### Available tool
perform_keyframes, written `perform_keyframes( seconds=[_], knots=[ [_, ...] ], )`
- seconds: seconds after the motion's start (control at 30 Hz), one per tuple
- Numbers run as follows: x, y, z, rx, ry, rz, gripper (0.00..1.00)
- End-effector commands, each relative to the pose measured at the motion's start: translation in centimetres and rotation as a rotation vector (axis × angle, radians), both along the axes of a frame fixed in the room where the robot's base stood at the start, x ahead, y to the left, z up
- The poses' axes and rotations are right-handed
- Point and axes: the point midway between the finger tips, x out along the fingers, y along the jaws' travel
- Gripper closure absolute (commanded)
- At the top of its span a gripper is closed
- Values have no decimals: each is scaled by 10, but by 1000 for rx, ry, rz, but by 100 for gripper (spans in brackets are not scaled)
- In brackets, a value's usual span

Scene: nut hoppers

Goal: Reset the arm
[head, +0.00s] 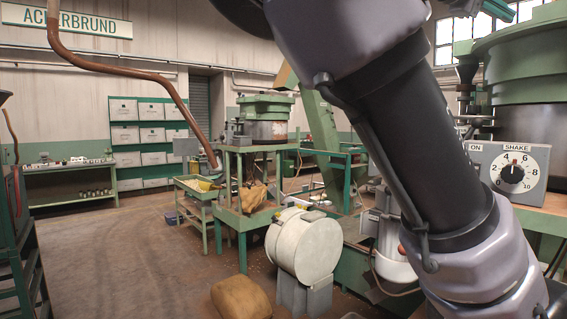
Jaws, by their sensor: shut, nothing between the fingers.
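My arm (415,150) fills much of the right half of the head view. It runs from the top middle down to the lower right corner, with a black link between two grey joint housings. Its lower end leaves the picture at the bottom right. My gripper is outside the picture, so its fingers and anything near them are hidden from me.
Right of my arm, a grey control box has a SHAKE dial (512,172) below a large green hopper (525,60). A pale drum (304,246) and a brown sack (240,298) stand near the bottom middle. The floor (110,250) at left is clear.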

Motion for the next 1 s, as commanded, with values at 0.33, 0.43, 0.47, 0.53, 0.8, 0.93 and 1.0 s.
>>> perform_keyframes(
  seconds=[0.33,0.43,0.47,0.53,0.8,0.93,1.0],
  knots=[
    [27,69,-133,548,-357,258,100],
    [32,96,-169,729,-419,298,100],
    [32,105,-180,785,-433,306,100],
    [33,126,-205,916,-459,319,100],
    [20,208,-284,1385,-464,281,100],
    [10,233,-305,1516,-440,240,100],
    [7,240,-311,1554,-432,226,100]
  ],
)
